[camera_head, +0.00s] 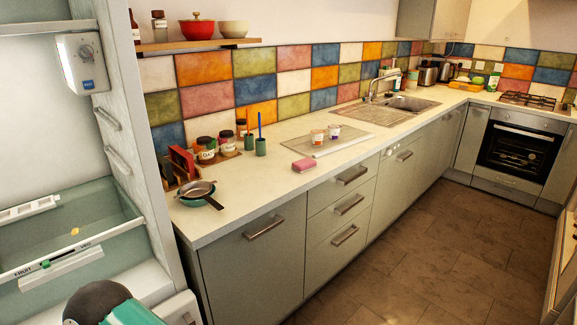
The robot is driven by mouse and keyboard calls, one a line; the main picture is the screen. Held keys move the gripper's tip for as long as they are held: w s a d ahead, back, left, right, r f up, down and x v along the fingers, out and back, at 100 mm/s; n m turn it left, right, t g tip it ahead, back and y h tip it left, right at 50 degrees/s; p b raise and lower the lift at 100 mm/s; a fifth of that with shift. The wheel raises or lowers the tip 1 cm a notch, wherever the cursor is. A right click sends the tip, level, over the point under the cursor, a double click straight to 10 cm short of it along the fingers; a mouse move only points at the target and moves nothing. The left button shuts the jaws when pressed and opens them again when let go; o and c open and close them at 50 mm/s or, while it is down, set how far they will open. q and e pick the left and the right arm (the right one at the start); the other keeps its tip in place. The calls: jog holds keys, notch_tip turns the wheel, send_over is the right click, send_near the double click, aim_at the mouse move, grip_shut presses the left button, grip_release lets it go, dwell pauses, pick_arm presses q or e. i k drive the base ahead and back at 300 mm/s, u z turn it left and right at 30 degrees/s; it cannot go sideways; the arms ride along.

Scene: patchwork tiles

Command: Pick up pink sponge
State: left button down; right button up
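Neither of my grippers can be seen in the head view. A dark rounded part with a teal piece at the bottom left looks like part of my arm, and it is far from the sponge.
An open fridge (70,215) stands at the left. Pans (197,192), jars (206,149) and green cups (261,147) stand on the counter left of the sponge. A sink (408,104) is farther right. The brown tiled floor (430,240) before the cabinets is clear.

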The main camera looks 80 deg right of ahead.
aim_at(302, 165)
jog(key=u, duration=0.05)
jog(key=i, duration=0.25)
jog(key=z, duration=2.7)
jog(key=k, duration=0.55)
jog(key=z, duration=0.5)
jog(key=i, duration=0.55)
jog(key=u, duration=0.3)
